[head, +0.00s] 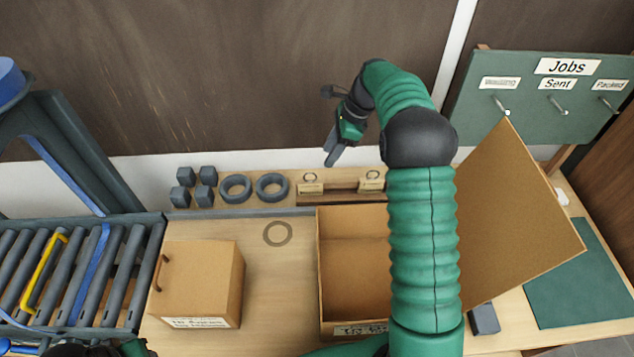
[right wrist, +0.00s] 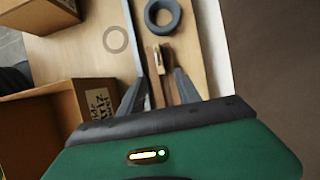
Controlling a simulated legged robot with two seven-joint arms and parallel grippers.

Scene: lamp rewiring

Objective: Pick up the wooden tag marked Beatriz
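Two small pale wooden tags with rings, a left tag (head: 310,187) and a right tag (head: 372,185), sit on a wooden rack at the back of the bench in the head view. Their lettering is too small to read, so I cannot tell which is marked Beatriz. My right gripper (head: 333,154) is above the rack, nearer the left tag. In the right wrist view its fingers (right wrist: 158,80) are spread and empty, with one tag (right wrist: 157,62) beyond the gap between them. My left gripper is not seen.
An open carton (head: 352,250) stands in front of the rack, its flap raised at right. A closed box (head: 200,280) and a roller conveyor (head: 75,270) are at left. Dark rings (head: 272,187) and several cubes (head: 186,176) lie left of the rack. A Jobs board (head: 550,120) stands at right.

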